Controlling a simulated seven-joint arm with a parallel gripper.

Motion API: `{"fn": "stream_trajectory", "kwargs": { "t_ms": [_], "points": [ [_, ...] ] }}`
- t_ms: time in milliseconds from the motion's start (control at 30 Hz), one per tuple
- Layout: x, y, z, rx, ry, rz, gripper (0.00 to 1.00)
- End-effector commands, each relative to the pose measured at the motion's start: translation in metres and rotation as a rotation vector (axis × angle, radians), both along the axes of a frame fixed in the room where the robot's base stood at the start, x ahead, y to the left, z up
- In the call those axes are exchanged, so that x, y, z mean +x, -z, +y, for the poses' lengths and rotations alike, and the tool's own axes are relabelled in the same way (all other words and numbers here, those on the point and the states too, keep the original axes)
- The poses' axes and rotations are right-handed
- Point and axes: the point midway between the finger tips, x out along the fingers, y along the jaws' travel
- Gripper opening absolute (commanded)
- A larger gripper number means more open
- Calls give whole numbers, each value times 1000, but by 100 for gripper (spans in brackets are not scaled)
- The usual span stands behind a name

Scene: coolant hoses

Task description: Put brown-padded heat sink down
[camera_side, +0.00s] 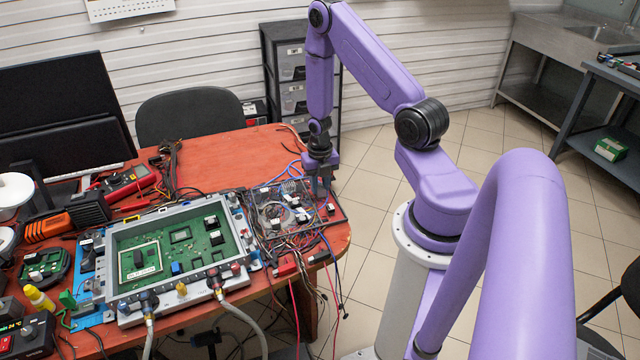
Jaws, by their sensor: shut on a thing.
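My gripper (321,194) points down over the right end of the red table, at the far right edge of a clear tray of small parts and wires (284,212). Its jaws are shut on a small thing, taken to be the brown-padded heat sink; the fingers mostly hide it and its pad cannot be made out. I cannot tell whether it touches the tray. A green circuit board (160,236) lies in a grey frame (115,232) left of my gripper. Small dark and white blocks (213,230) sit on the board.
Two hoses (240,314) run from fittings on the frame's front edge over the table edge. Loose wires (318,262) surround the parts tray. The red table's back middle (225,160) is clear.

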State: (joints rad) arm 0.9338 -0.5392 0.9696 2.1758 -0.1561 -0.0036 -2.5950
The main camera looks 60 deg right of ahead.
Motion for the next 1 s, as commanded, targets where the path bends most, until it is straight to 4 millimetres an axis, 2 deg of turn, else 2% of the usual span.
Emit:
{"fn": "stream_trajectory", "kwargs": {
  "t_ms": [267,300,367,733,1000],
  "points": [
    [0,3,0,0,0,0,0],
    [0,3,0,0,0,0,33],
    [0,3,0,0,0,0,52],
    [0,2,0,0,0,0,52],
    [1,-7,-1,-1,2,0,52]
  ]
}}
